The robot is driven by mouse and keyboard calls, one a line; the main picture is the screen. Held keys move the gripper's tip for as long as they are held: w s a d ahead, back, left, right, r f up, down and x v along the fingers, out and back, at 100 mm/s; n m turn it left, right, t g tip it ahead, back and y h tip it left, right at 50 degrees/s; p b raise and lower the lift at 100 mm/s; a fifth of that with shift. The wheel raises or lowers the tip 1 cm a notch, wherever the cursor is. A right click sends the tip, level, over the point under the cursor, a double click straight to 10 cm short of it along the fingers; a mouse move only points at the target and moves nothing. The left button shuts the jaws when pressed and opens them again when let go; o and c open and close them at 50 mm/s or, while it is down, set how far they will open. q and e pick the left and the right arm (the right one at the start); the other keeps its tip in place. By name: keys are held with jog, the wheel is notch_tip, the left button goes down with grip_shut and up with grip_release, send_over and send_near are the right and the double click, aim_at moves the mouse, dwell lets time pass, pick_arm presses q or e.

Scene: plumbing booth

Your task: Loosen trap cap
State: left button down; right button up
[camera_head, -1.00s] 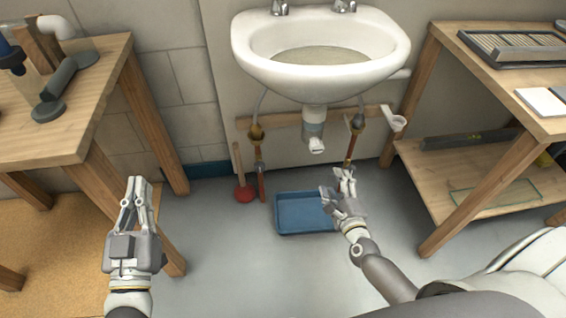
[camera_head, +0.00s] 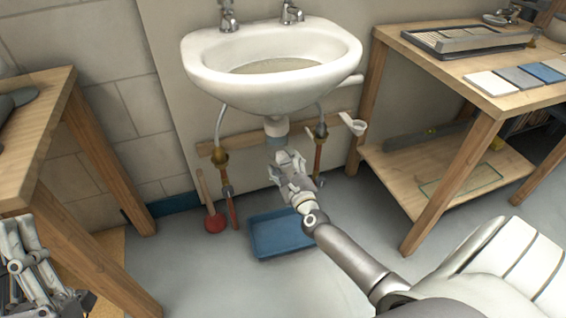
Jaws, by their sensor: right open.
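The white sink (camera_head: 275,85) hangs on the wall, and its trap (camera_head: 276,128) comes down below the bowl with a grey-blue band. The trap's lower end and cap are hidden behind my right gripper. My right gripper (camera_head: 285,164) is open just below the trap, with its fingers pointing up at it. I cannot tell whether the fingers touch the trap. My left gripper (camera_head: 20,232) is low at the left edge, partly cut off and away from the sink; its jaw opening is unclear.
A blue tray (camera_head: 272,236) lies on the floor under the sink, beside a red plunger (camera_head: 214,222). Supply pipes with brass valves (camera_head: 220,158) flank the trap. Wooden benches stand left (camera_head: 45,130) and right (camera_head: 440,55).

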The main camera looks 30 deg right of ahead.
pick_arm(q)
jog(key=shift+s+r+t, duration=0.4)
jog(key=shift+s+r, duration=0.05)
jog(key=shift+s, duration=0.1)
pick_arm(e)
jog(key=shift+w+d, duration=0.2)
jog(key=shift+w, duration=0.5)
jog(key=c, duration=1)
pick_arm(q)
jog(key=shift+w, duration=0.1)
